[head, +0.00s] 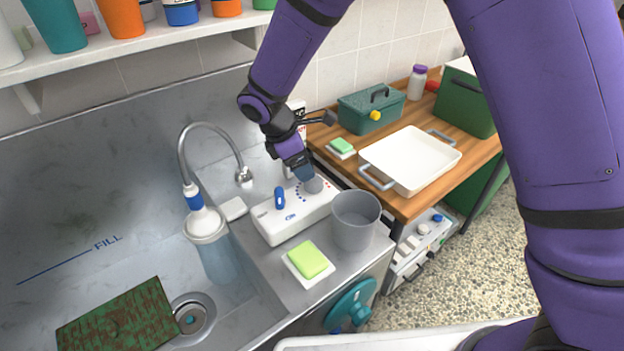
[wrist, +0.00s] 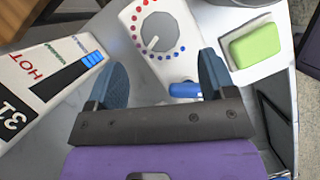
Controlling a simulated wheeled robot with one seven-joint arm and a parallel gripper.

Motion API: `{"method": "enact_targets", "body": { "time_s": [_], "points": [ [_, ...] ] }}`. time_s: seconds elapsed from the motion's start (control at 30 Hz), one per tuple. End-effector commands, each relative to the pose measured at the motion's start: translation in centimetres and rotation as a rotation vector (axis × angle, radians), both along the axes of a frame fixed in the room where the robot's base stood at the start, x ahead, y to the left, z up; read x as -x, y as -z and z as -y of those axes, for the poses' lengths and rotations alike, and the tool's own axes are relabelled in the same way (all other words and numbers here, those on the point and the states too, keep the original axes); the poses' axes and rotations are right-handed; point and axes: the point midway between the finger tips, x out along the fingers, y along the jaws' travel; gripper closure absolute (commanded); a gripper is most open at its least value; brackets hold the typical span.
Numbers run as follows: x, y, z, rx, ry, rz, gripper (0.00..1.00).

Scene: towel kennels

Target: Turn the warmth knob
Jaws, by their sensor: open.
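The warmth knob is a grey round dial (head: 314,185) on a white control box (head: 275,228) at the sink's edge. In the wrist view the knob (wrist: 162,30) has a white pointer line aimed to the lower left, with an arc of red and blue dots around it. A blue lever (head: 280,198) stands on the same box; it shows between my fingers in the wrist view (wrist: 185,90). My gripper (head: 305,173) is open and empty. Its two blue fingers (wrist: 165,78) point toward the knob and appear apart from it. The finger tips' exact height is unclear.
A grey cup (head: 354,222) stands close beside the box. A green sponge (head: 308,260) lies in front. A white display marked HOT (wrist: 50,75) stands behind my gripper. The sink with a curved faucet (head: 215,128) is left; a white tray (head: 410,160) is right.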

Motion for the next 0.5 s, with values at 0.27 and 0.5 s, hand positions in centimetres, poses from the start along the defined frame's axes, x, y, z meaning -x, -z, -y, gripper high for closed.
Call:
{"method": "enact_targets", "body": {
  "time_s": [0.27,0.5],
  "points": [
    [-0.3,4.4,1.8,0.002,0.001,-0.001,0.23],
    [-0.5,6.2,2.5,0.000,0.001,0.001,0.23]
  ]
}}
